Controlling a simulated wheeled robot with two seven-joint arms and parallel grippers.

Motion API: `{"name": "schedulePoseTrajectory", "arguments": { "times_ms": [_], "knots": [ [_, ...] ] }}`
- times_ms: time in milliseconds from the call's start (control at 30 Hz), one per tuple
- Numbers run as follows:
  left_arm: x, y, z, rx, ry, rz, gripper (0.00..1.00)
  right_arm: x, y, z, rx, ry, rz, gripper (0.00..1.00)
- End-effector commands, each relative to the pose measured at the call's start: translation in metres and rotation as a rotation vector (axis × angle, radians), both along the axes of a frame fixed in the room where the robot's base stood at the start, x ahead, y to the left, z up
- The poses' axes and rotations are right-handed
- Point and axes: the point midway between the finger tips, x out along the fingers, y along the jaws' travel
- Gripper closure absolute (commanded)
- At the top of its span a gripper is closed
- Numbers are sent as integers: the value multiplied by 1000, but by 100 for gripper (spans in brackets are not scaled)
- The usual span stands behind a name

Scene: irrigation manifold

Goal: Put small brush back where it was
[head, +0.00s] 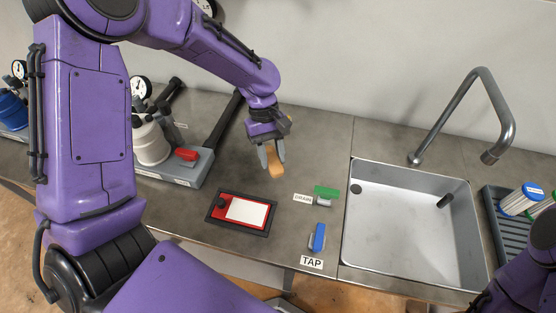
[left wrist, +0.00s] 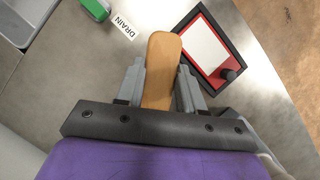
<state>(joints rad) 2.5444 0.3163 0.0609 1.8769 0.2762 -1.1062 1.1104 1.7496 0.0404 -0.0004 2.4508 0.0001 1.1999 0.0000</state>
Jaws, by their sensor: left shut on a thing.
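My left gripper (head: 271,157) is shut on the small brush (head: 276,168), whose tan wooden part shows between the fingers. It is above the grey counter, behind the red-framed panel and left of the sink. In the left wrist view the brush (left wrist: 161,70) sticks out past the fingertips of the gripper (left wrist: 160,85). No bristles show, and the rest of the brush is hidden by the gripper. My right gripper is out of view; only part of that arm shows at the lower right.
A red-framed panel (head: 230,223) with a black knob lies on the counter. Right of it are the green DRAIN handle (head: 326,191) and blue TAP handle (head: 318,236). The steel sink (head: 376,258) has a tall faucet (head: 464,105). A dark rack (head: 497,214) holds cylinders. Pump units (head: 152,138) stand left.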

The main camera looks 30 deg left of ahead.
Motion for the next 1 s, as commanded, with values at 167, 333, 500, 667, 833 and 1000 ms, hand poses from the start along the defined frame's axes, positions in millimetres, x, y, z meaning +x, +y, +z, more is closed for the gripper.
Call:
{"name": "schedulePoseTrajectory", "arguments": {
  "times_ms": [167, 333, 500, 667, 833, 1000],
  "knots": [
    [-37, 6, 12, -5, 2, 533, 87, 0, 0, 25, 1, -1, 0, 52],
    [-60, 1, 14, 0, 2, 857, 87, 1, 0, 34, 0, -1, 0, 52],
    [-53, 0, 7, 2, 2, 951, 87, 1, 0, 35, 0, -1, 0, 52],
    [-12, 6, -12, 3, 5, 952, 87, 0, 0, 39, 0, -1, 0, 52],
    [32, 11, -37, 4, 6, 949, 87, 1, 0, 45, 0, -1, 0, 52],
    [59, 15, -71, 4, 5, 949, 87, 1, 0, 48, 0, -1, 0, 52]
  ]
}}
